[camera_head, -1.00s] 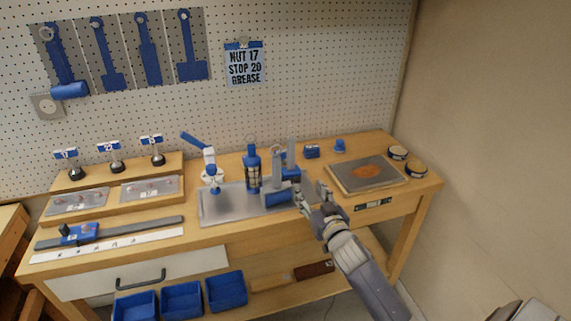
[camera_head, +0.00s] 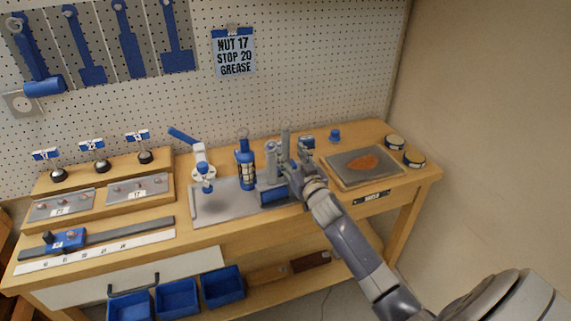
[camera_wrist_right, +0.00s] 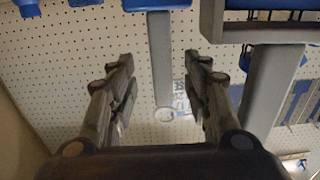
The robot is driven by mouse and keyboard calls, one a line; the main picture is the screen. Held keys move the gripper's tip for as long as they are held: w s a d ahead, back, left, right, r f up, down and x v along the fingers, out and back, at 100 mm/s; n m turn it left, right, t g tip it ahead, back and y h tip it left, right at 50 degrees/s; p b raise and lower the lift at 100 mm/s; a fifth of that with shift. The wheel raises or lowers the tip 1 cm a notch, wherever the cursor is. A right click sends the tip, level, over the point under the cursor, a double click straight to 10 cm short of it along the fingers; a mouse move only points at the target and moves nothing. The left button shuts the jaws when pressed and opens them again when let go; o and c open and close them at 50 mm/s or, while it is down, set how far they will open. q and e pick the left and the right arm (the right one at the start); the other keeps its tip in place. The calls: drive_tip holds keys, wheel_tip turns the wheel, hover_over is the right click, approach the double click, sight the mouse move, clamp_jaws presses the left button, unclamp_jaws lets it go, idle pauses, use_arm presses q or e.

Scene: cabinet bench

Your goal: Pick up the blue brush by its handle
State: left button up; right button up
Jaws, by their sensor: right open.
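The blue brush has an upright grey handle (camera_head: 286,138) near the middle of the bench. Its blue lower part is mostly hidden behind my right gripper in the head view. In the right wrist view, which looks upside down, the handle (camera_wrist_right: 160,65) ends in a ring, and its blue part (camera_wrist_right: 155,4) is at the top edge. My right gripper (camera_head: 287,168) is open at the brush. In the wrist view its two fingers (camera_wrist_right: 163,82) lie one on each side of the handle, with gaps visible on both sides. My left gripper is not in view.
A second grey post (camera_wrist_right: 268,95) with a bracket stands close beside the right finger in the wrist view. A board with orange material (camera_head: 335,172) lies right.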

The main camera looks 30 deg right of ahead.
sight(287, 147)
drive_tip(key=x, duration=0.4)
drive_tip(key=shift+w+a+r+p, duration=0.15)
drive_tip(key=shift+r+p, duration=0.1)
drive_tip(key=shift+p, duration=0.15)
drive_tip(key=shift+w, duration=0.25)
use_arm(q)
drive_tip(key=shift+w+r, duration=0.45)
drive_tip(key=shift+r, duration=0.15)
use_arm(e)
clamp_jaws()
